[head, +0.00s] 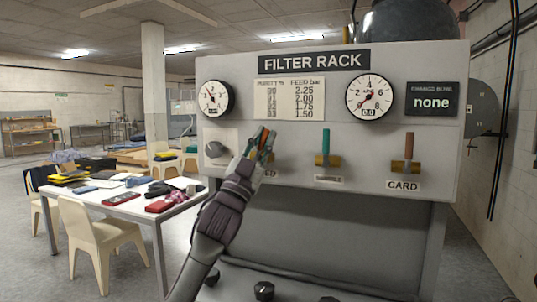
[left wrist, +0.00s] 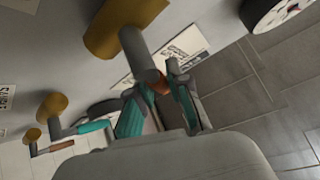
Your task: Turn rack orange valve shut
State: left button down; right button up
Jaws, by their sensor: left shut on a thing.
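The orange valve is the leftmost of three valves on the filter rack panel (head: 330,140). In the head view my left gripper (head: 264,141) covers most of it, with a bit of its orange handle (head: 271,142) showing between the fingers, roughly upright. My left gripper (left wrist: 157,84) is shut on this handle; in the left wrist view the fingers lie on both sides of the orange grip (left wrist: 160,86). The valve's brass body (left wrist: 120,25) and grey stem (left wrist: 138,50) are clear. The label below is partly hidden. My right gripper is not in view.
To the right are a green-handled valve (head: 326,146) and a brown-handled valve (head: 409,152), both upright. Two gauges (head: 216,98) (head: 370,98) sit above. A grey knob (head: 214,149) is left of my gripper. A cluttered table (head: 120,203) and chair (head: 92,240) stand at left.

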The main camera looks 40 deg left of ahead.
pick_arm(q)
jog(key=n+y, duration=0.3)
jog(key=n, duration=0.1)
jog(key=a+n+y+b, duration=0.1)
jog(key=n+y, duration=0.1)
jog(key=shift+g+y, duration=0.3)
jog(key=shift+s+a+r+n+g+y+b, duration=0.15)
jog(key=shift+n+g+y, duration=0.3)
jog(key=shift+n+y, duration=0.75)
jog(key=shift+a+n+g+y+b, duration=0.2)
jog(key=shift+n+g+y, duration=0.25)
jog(key=shift+n+y, duration=0.7)
jog(key=shift+a+n+y, duration=0.15)
jog(key=shift+n+y, duration=0.1)
jog(key=shift+n, duration=0.2)
jog(key=c, duration=1.1)
grip_release()
jog(key=shift+s, duration=0.1)
jog(key=v, duration=1.2)
jog(key=shift+r, duration=0.15)
